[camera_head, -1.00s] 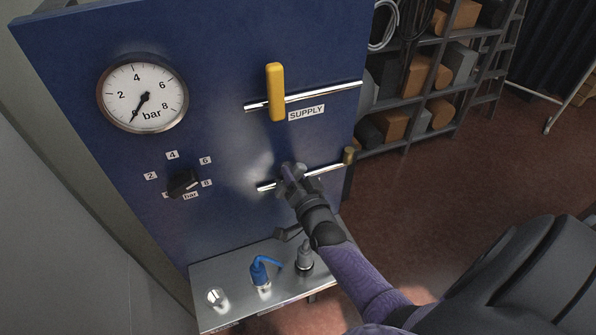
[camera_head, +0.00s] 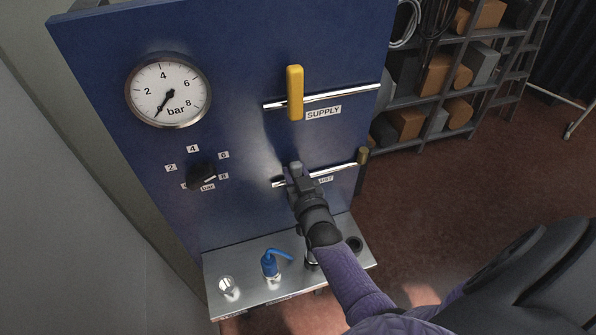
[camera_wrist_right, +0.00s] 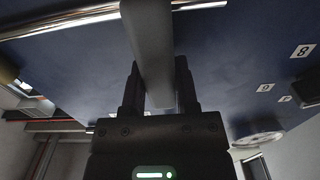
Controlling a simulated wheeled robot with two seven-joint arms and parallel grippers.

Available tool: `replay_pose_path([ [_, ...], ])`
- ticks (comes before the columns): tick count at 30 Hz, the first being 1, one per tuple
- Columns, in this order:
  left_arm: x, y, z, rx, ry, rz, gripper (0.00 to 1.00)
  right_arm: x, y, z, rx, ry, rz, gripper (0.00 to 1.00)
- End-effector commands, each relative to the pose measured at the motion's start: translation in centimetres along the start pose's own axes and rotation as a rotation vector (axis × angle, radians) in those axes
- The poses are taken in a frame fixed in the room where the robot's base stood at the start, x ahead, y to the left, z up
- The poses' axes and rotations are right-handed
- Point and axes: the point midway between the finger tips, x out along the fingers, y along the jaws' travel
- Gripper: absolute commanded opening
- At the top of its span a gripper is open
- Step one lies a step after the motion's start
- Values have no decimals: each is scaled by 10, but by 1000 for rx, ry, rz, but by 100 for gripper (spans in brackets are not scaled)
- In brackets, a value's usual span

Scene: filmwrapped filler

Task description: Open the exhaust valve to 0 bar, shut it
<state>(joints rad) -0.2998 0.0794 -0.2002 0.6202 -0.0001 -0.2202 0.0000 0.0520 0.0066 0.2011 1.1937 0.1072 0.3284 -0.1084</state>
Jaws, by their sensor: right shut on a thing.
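The exhaust valve's grey handle (camera_wrist_right: 150,45) stands across its chrome pipe in the right wrist view. My right gripper (camera_wrist_right: 158,85) is shut on this handle, with one dark finger on each side. In the head view the right gripper (camera_head: 298,181) is at the lower pipe (camera_head: 340,171), and it hides most of the handle and part of the exhaust label (camera_head: 326,180). The round pressure gauge (camera_head: 168,78) has its needle pointing to the lower left, at about 0 bar. My left gripper is not in view.
The yellow supply handle (camera_head: 295,92) stands across the upper pipe. A black regulator knob (camera_head: 202,177) sits left of my gripper. A steel shelf (camera_head: 245,284) below carries a blue fitting (camera_head: 270,264) and a metal fitting (camera_head: 229,288). Storage racks (camera_head: 440,120) stand behind.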

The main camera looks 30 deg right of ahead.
Motion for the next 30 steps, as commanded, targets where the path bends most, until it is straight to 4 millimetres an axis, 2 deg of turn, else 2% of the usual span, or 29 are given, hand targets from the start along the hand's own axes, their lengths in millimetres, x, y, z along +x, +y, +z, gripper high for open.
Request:
replay_pose_path([
  [14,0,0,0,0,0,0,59,-1,-1,2,-16,-5,-1,0],
  [15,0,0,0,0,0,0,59,-1,-1,2,-16,-5,-1,42],
  [19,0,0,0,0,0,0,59,0,-1,1,-15,-4,-1,70],
  [20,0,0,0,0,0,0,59,0,-1,1,-15,-4,-1,74],
  [27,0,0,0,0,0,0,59,0,-1,1,-13,-2,0,74],
  [30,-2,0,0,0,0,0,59,-7,-1,1,-13,-2,0,74],
])
